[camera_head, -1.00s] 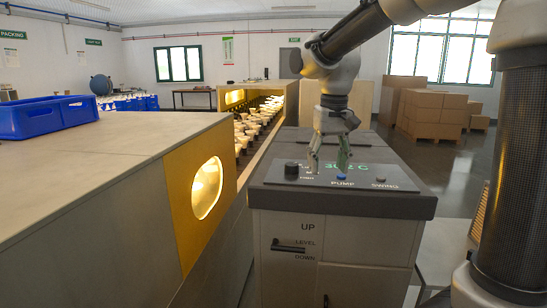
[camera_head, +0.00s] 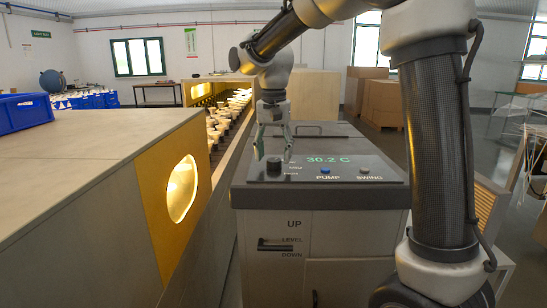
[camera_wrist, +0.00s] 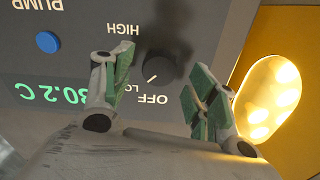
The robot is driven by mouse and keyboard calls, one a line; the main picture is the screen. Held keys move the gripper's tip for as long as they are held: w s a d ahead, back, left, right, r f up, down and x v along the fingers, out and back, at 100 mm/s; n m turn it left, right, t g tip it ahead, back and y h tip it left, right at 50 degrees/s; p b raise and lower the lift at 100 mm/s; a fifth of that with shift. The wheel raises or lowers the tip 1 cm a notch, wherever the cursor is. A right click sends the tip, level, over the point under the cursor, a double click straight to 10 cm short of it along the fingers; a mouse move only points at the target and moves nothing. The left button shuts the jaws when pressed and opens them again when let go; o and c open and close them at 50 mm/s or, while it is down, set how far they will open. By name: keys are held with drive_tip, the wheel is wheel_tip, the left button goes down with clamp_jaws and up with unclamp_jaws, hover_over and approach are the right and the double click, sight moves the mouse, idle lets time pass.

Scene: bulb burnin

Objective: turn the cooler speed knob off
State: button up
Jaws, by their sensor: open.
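The cooler's dark round speed knob (camera_head: 274,165) is at the left of the cooler's top panel. In the wrist view the knob (camera_wrist: 158,68) lies between my two open fingers, near their tips, with a short white mark toward its lower left. The labels HIGH (camera_wrist: 122,29), a partly hidden LOW and OFF (camera_wrist: 153,98) surround it. The mark points roughly between LOW and OFF; its exact setting is unclear. My gripper (camera_head: 273,149) is open, pointing down over the knob. I cannot tell whether either finger touches it.
The cooler's panel (camera_head: 375,163) also has a green display reading 30.2 C (camera_head: 329,159), a blue PUMP button (camera_head: 325,170) and a SWING button (camera_head: 364,170). A lit round window (camera_head: 181,189) is in the rack at left, beside the cooler.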

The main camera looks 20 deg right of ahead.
drive_tip(key=shift+f, duration=0.8)
drive_tip(key=c, duration=1)
drive_tip(key=shift+c, duration=0.2)
drive_tip(key=shift+n, duration=0.3)
drive_tip(key=n, duration=0.3)
drive_tip(key=shift+n, duration=2.6)
